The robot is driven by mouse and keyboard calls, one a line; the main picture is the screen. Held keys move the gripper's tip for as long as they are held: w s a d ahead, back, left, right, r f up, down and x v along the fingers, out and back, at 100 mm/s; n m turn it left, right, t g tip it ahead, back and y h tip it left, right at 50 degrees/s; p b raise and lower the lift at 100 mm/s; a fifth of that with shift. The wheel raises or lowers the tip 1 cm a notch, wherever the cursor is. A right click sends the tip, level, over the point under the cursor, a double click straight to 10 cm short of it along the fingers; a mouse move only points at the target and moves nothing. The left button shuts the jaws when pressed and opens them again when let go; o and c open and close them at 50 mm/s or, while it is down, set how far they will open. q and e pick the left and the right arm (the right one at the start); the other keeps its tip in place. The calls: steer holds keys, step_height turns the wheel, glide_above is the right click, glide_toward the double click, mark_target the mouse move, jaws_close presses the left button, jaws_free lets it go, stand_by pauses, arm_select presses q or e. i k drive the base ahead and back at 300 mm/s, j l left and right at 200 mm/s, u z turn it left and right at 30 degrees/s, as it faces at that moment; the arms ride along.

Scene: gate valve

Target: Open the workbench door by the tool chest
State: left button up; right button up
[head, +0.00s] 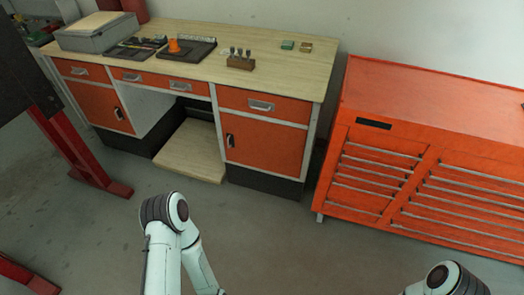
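The workbench (300,72) has a light wood top and orange fronts, and it stands against the back wall. Its right door (263,146), beside the tool chest, is orange and looks shut, with a dark handle (230,140) near its left edge. The orange tool chest (425,155) with several drawers stands to the right of the workbench. Parts of both my arms show along the bottom edge, well short of the workbench. Neither gripper can be seen.
A red and dark metal stand (80,155) is at the left. An orange drawer (265,105) sits above the right door, and a wooden board (192,152) is low in the knee space. Tools, a grey box (97,36) and small blocks lie on the bench top. The grey floor before the door is clear.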

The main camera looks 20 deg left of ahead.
mark_target(274, 147)
steer(key=i+j+u, duration=0.5)
steer(key=i+j, duration=0.3)
steer(key=j, duration=0.3)
steer(key=i+j+u, duration=0.5)
steer(key=i+j, duration=0.3)
steer(key=i, duration=0.15)
